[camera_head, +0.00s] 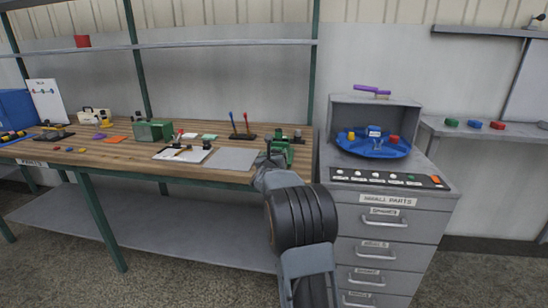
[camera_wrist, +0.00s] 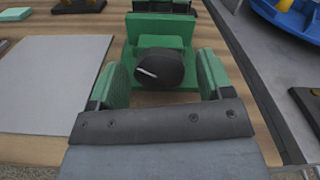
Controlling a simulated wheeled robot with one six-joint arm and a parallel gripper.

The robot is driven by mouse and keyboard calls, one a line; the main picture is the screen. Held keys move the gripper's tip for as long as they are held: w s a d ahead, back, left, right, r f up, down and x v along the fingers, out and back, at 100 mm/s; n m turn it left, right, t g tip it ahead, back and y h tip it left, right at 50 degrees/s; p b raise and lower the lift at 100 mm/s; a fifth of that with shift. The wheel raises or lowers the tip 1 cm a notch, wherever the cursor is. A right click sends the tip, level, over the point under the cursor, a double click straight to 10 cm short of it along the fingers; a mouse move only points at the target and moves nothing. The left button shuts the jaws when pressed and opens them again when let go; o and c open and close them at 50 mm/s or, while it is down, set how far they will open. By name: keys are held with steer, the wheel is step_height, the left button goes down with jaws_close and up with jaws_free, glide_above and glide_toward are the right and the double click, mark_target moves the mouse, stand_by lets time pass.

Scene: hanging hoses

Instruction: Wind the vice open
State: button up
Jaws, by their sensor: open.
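The green vice (camera_head: 284,150) stands at the right end of the wooden bench. In the wrist view, the green body of the vice (camera_wrist: 160,25) is at the top centre. Its round black knob (camera_wrist: 160,69) with a white line faces my camera. My gripper (camera_wrist: 164,62) is open, with one green-padded finger to the left of the knob and one to the right. Gaps show between the knob and both fingers. In the head view my gripper (camera_head: 270,162) is at the bench's front edge by the vice and partly hides it. The vice jaws are mostly out of sight.
A grey mat (camera_head: 232,159) lies left of the vice. A stand with red and blue levers (camera_head: 241,126) is behind the mat. To the right is a grey drawer cabinet (camera_head: 388,222) with a blue round tray (camera_head: 372,151) on top. A shelf (camera_head: 220,43) runs above the bench.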

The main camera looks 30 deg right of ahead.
steer(key=c, duration=0.9)
steer(key=n+b, duration=0.1)
steer(key=n, duration=0.1)
steer(key=shift+f+n, duration=0.1)
steer(key=shift+n, duration=0.3)
steer(key=shift+n+b, duration=0.45)
steer(key=shift+n, duration=1.25)
